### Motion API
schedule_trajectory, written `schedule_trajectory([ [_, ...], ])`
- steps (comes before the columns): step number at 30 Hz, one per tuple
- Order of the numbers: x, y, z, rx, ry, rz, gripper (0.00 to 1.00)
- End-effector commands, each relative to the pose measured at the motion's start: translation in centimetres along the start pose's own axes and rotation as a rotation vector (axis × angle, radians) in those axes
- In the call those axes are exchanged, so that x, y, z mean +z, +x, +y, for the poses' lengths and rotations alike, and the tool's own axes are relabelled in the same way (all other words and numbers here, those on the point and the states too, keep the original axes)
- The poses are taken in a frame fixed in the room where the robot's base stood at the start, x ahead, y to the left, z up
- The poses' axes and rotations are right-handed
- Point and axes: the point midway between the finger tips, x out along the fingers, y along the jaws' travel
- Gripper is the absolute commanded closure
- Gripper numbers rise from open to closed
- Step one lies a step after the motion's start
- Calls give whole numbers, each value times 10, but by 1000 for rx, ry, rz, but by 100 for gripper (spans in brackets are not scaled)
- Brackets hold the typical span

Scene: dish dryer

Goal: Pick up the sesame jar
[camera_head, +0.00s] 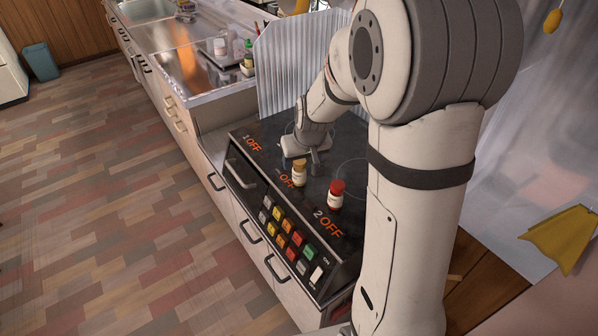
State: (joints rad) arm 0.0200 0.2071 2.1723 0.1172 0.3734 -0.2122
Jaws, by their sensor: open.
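Two small jars stand upright on the dark cooktop (270,128). One jar (299,177) has a tan-yellow cap and a pale label. The other jar (336,200) has a red cap and a white label and stands to its right, nearer the front. The labels are too small to read, so I cannot tell which is the sesame jar. My gripper (305,158) is open just above and behind the tan-capped jar, close to its cap. I cannot tell whether they touch. The fingers are small and partly blurred into the wrist.
A control panel (284,228) with coloured buttons fronts the cooktop. A corrugated metal screen (290,58) stands behind its left part. A steel counter (195,68) with bottles lies beyond. A yellow cloth (563,237) hangs at right. The floor at left is clear.

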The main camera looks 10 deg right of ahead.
Motion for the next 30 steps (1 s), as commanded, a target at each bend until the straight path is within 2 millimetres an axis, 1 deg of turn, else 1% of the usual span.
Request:
schedule_trajectory([
  [4, 1, 16, 0, 0, -1, -3, 38],
  [9, 2, 41, 1, -1, -1, -4, 38],
  [12, 2, 50, 0, -1, -2, -3, 38],
  [15, 2, 54, 0, 0, -2, -1, 38],
  [21, 2, 54, 0, 0, -2, 0, 38],
  [30, 2, 53, 0, -1, -2, -1, 62],
])
